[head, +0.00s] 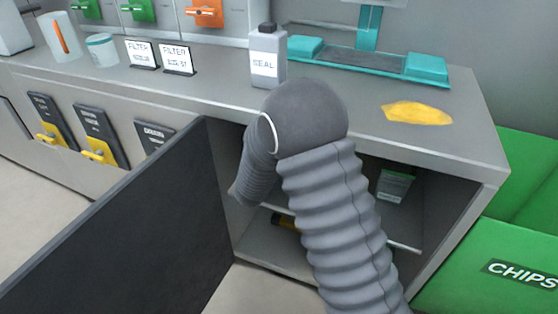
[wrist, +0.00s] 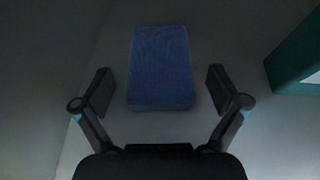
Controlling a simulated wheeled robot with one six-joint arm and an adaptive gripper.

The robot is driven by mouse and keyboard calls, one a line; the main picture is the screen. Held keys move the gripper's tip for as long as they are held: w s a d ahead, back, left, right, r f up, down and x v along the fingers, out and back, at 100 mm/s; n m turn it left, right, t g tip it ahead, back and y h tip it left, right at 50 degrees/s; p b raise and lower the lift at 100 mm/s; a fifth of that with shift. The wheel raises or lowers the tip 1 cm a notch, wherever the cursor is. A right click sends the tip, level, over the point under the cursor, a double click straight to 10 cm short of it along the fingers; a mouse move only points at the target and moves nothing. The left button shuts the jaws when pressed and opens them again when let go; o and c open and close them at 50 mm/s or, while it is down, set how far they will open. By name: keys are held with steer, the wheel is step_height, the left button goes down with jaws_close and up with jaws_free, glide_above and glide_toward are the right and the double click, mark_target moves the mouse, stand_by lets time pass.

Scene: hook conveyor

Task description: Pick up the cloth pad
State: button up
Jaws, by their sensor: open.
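A blue rectangular pad, which looks like the cloth pad (wrist: 161,68), lies on a dark grey surface in the wrist view. My gripper (wrist: 160,90) is open, with one finger to the left of the pad and one to the right. The pad's near end reaches between the fingertips, and gaps show on both sides, so the fingers are not closed on it. In the head view my grey ribbed arm reaches into the open cabinet (head: 465,185) under the counter. The gripper and the pad are hidden there.
A dark cabinet door (head: 130,235) stands open at the left. A green-topped box (head: 395,184) sits inside the cabinet at right. A teal object (wrist: 298,58) is right of the pad. On the counter stand a SEAL bottle (head: 267,58) and a yellow cloth (head: 417,113). A green CHIPS bin (head: 490,285) is at right.

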steer(key=shift+x, duration=1.25)
steer(key=c, duration=1.2)
steer(key=shift+o, duration=0.2)
steer(key=shift+r, duration=0.1)
